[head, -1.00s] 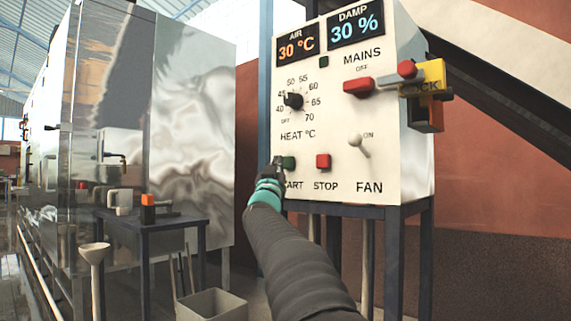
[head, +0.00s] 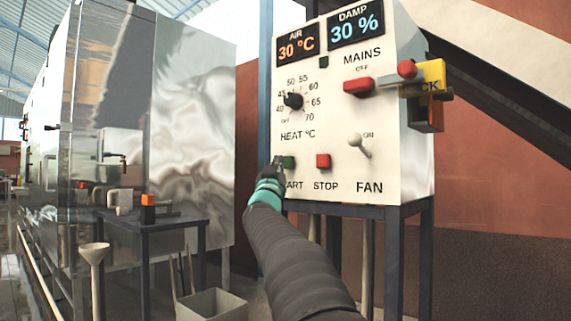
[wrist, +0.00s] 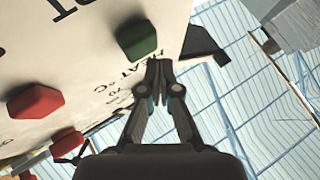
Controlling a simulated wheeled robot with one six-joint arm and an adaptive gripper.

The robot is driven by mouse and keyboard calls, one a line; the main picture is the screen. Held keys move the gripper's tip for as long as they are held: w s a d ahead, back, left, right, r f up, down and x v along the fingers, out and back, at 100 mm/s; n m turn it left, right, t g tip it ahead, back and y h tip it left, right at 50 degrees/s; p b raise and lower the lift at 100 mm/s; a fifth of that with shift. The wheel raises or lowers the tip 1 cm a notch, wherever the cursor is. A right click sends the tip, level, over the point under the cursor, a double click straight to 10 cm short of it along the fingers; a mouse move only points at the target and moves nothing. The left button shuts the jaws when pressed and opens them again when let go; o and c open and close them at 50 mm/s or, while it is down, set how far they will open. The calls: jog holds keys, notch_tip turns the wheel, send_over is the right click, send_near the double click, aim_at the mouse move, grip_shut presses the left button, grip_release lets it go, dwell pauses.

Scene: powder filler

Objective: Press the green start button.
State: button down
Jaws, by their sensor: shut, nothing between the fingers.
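The green start button (head: 289,162) is a small block low on the left of the white control panel (head: 330,120), above the partly covered START label. My gripper (head: 277,161) is at the panel's left edge, just left of the button. In the wrist view the green button (wrist: 138,40) stands out from the panel face. The shut fingertips (wrist: 158,66) point towards the panel's edge side, just below and right of the button in that picture. They look apart from it by a small gap. Nothing is held.
The red stop button (head: 323,161) is to the right, with the fan switch (head: 360,145) beyond. The heat knob (head: 293,101) is above, and the red mains handle (head: 358,86) is at upper right. A small dark table (head: 150,222) stands left of my arm.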

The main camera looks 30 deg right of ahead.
jog(key=shift+d, duration=0.15)
jog(key=shift+w+d, duration=0.15)
jog(key=shift+d, duration=0.1)
jog(key=shift+w+d+p, duration=0.25)
jog(key=shift+d+p, duration=0.05)
jog(key=shift+d, duration=0.2)
dwell(0.9)
jog(key=shift+a, duration=0.1)
jog(key=shift+s+a, duration=0.4)
jog(key=shift+a, duration=0.35)
jog(key=a, duration=0.1)
jog(key=s+a, duration=0.1)
jog(key=a, duration=0.1)
jog(key=s+a, duration=0.1)
jog(key=shift+a+b, duration=0.35)
jog(key=shift+b, duration=0.05)
dwell(1.0)
